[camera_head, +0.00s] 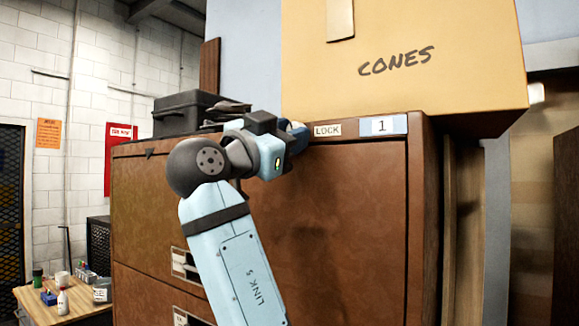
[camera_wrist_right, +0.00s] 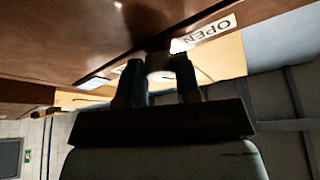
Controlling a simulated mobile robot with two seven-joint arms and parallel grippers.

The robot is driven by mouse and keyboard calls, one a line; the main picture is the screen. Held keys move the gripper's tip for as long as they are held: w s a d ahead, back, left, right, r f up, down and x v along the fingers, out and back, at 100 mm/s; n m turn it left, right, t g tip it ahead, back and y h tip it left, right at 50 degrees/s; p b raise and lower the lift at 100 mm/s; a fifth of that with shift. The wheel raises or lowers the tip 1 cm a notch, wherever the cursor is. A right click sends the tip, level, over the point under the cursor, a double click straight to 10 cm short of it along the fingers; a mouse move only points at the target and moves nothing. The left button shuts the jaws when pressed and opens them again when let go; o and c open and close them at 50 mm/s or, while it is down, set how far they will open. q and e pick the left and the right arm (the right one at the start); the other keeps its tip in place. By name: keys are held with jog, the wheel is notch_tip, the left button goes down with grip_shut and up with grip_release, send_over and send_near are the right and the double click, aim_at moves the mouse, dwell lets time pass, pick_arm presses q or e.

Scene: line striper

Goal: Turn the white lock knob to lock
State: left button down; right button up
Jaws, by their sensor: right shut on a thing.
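The white lock knob (camera_wrist_right: 158,63) shows in the right wrist view, pinched between the two fingertips of my right gripper (camera_wrist_right: 158,73). An OPEN label (camera_wrist_right: 208,33) is beside it, upside down in that view. In the head view my right gripper (camera_head: 297,133) reaches the top edge of the brown cabinet (camera_head: 345,225), and its wrist hides the knob. A LOCK label (camera_head: 327,130) is just right of the gripper. The knob's turned angle cannot be told. My left gripper is not in view.
A yellow CONES box (camera_head: 430,85) sits on top of the cabinet and overhangs its right side. A black case (camera_head: 183,112) lies at the top left. A number 1 tag (camera_head: 382,125) is right of the LOCK label. A wooden table (camera_head: 65,305) with small items stands at lower left.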

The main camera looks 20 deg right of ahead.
jog(key=shift+w+a+r+m+g+y+b, duration=0.15)
jog(key=shift+m+g+y+b, duration=0.55)
jog(key=shift+m, duration=1.75)
jog(key=shift+s+d+r+m+g+y+b, duration=0.1)
jog(key=shift+m+g+b, duration=0.2)
jog(key=shift+m+g, duration=1.45)
jog(key=shift+w+a+r+m+g+y+b, duration=0.15)
jog(key=shift+m+g+y+b, duration=0.25)
jog(key=shift+m, duration=2.7)
jog(key=o, duration=0.9)
jog(key=shift+o, duration=0.2)
